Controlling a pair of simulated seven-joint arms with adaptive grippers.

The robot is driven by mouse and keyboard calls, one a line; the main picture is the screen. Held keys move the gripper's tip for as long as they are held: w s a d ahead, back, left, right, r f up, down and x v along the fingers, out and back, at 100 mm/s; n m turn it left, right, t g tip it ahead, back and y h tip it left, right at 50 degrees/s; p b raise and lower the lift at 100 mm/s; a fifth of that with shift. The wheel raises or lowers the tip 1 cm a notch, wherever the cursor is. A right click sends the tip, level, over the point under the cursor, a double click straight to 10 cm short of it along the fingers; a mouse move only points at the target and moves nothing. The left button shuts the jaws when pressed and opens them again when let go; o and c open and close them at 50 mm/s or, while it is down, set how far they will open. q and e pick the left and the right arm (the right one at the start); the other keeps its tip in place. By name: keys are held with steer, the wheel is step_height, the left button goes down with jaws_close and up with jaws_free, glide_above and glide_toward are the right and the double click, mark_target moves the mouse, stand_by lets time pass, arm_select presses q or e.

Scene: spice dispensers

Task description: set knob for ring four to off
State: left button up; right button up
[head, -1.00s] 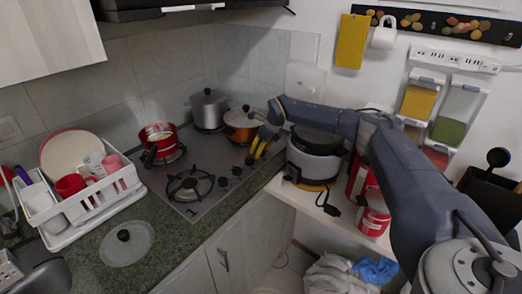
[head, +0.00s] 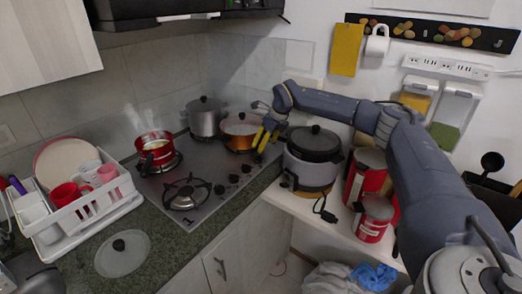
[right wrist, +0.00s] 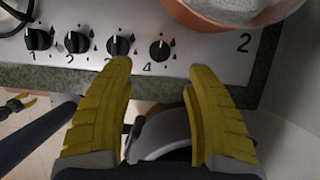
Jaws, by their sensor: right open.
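The knob for ring four (right wrist: 160,50) is black and sits at the right end of the knob row on the hob. My right gripper (right wrist: 160,70) is open. Its yellow fingers lie on either side below the knob, not touching it as far as I can tell. The left fingertip overlaps the label of knob three (right wrist: 118,45). My left gripper is not in the head view; a small black-and-yellow part at the wrist view's left may be it.
A copper pan (head: 238,140) stands close to my right gripper. A red pot (head: 153,150) and a steel pot (head: 203,118) stand on the hob (head: 205,205). A rice cooker (head: 312,172) is just right of the hob, below my arm.

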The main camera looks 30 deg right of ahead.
steer(key=shift+v, duration=1.4)
steer(key=shift+a, duration=0.1)
